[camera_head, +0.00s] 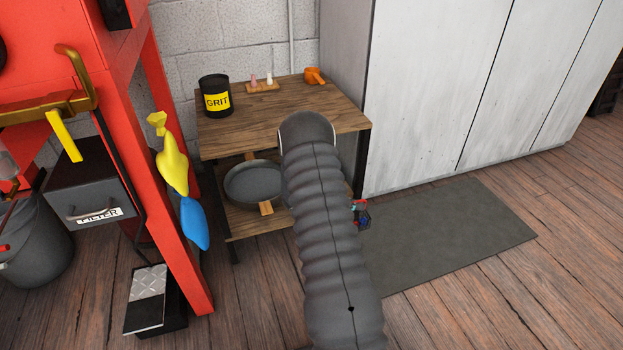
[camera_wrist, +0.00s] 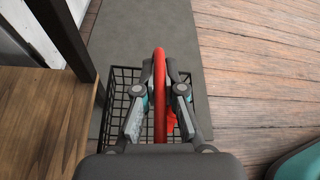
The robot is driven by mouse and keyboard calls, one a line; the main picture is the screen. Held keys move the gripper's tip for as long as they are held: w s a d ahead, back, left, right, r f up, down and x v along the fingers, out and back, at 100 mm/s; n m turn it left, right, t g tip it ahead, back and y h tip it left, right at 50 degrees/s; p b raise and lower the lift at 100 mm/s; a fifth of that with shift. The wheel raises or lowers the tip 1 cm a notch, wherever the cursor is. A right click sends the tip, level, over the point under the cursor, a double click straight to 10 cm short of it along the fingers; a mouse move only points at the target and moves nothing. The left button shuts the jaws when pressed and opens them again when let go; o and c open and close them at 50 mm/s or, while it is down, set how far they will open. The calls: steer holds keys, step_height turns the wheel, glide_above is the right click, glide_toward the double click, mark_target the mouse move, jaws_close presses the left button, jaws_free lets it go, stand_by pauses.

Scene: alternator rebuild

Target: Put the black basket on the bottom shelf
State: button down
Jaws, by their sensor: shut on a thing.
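The black basket (camera_wrist: 121,105) is an open wire-mesh basket with a red handle (camera_wrist: 160,58). In the wrist view my gripper (camera_wrist: 160,82) is shut on that handle, one finger on each side. In the head view my arm hides most of the gripper and basket; only a small dark and red bit shows past the arm's right side. The bottom shelf (camera_head: 245,224) is a low wooden board, partly hidden by my arm.
A grey pan (camera_head: 252,184) with wooden handles sits on the bottom shelf. A GRIT can (camera_head: 215,96), a small board with pegs (camera_head: 263,87) and an orange item (camera_head: 315,76) stand on top. A red frame (camera_head: 175,215) is left; a grey mat (camera_head: 455,235) lies right.

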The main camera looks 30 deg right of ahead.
steer(key=shift+w+d+f+b, duration=0.35)
steer(key=shift+w+d+f, duration=0.3)
steer(key=shift+w, duration=2.05)
steer(key=shift+w+d+f+b, duration=0.3)
steer(key=shift+w+d+f, duration=0.35)
steer(key=shift+w, duration=2.1)
steer(key=shift+w+d+f+b, duration=0.4)
steer(key=shift+w+d, duration=0.5)
steer(key=shift+w, duration=1.8)
steer(key=shift+f, duration=0.2)
steer(key=c, duration=1.3)
jaws_free()
steer(key=shift+r, duration=0.2)
steer(key=v, duration=0.7)
steer(key=shift+w+a, duration=0.1)
steer(key=shift+a, duration=0.1)
